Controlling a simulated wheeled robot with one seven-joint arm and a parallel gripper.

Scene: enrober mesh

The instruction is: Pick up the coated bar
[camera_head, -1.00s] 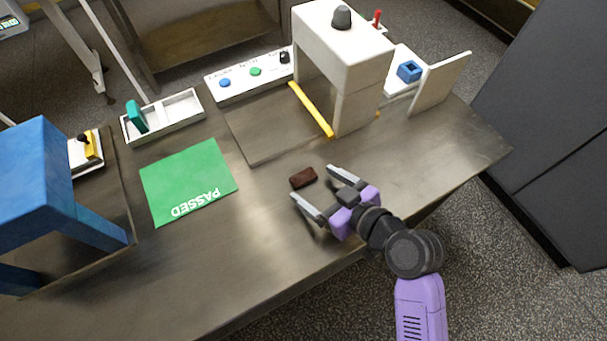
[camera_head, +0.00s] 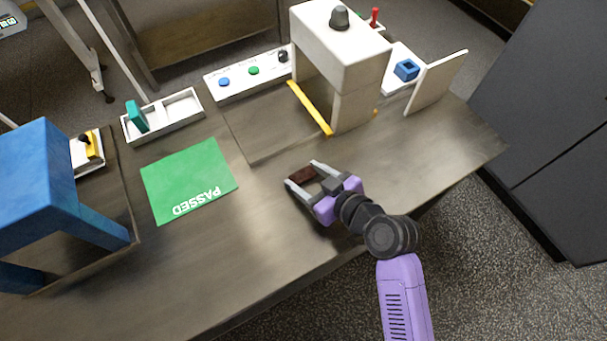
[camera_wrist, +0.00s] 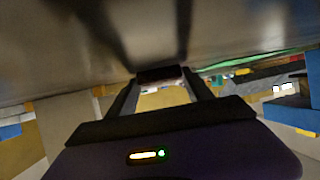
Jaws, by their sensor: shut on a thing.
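The coated bar (camera_head: 301,173) is a small dark brown block on the metal table, right of the green mat. My gripper (camera_head: 301,174) has its two grey fingers on either side of the bar and is shut on it. In the wrist view the bar (camera_wrist: 159,74) shows as a dark block between the fingertips (camera_wrist: 160,79). I cannot tell whether the bar is touching the table or just above it.
The green PASSED mat (camera_head: 189,181) lies to the left. A white machine (camera_head: 341,50) with a yellow strip (camera_head: 310,108) stands behind the bar. A blue stand (camera_head: 40,180) is at far left. A white tray (camera_head: 163,116) and button panel (camera_head: 247,75) line the back. The table front is clear.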

